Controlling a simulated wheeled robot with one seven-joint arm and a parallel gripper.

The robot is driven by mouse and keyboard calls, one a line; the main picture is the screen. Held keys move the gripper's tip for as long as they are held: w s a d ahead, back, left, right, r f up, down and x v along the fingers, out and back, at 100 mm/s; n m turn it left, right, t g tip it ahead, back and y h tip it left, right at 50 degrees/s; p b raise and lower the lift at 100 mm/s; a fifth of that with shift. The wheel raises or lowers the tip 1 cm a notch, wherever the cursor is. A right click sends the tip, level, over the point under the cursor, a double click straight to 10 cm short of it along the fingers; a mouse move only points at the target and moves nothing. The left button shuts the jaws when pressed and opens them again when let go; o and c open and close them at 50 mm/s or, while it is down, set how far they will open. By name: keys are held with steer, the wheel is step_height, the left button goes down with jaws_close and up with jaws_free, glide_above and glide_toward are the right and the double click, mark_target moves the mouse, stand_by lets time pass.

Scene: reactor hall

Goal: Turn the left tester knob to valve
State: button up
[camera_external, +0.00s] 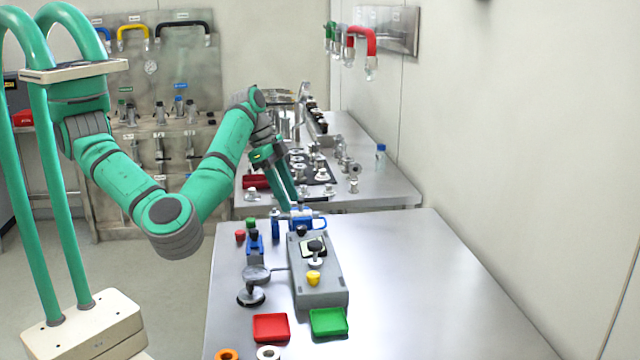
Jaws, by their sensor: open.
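A grey box-shaped device (320,289), likely the tester, lies on the near metal table. On its top are a black knob (316,246) on a pale plate, a yellow knob (313,278) and a small dark knob (301,231) at the far end. I cannot tell which is the left tester knob, nor read any valve marking. My gripper (290,206) points down near the table's far edge, beyond the box's far end. It is open, with its fingertips close to a blue clamp-like part (307,222); I cannot tell whether they touch.
A red tray (271,327) and a green tray (329,321) sit nearer. Left of the box are a round dark-based stand (251,295) and a blue part (255,243) with coloured knobs. A second table (385,190) behind holds many fittings. The near table's right side is clear.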

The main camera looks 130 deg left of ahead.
steer(key=shift+v, duration=1.7)
steer(key=shift+a, duration=0.1)
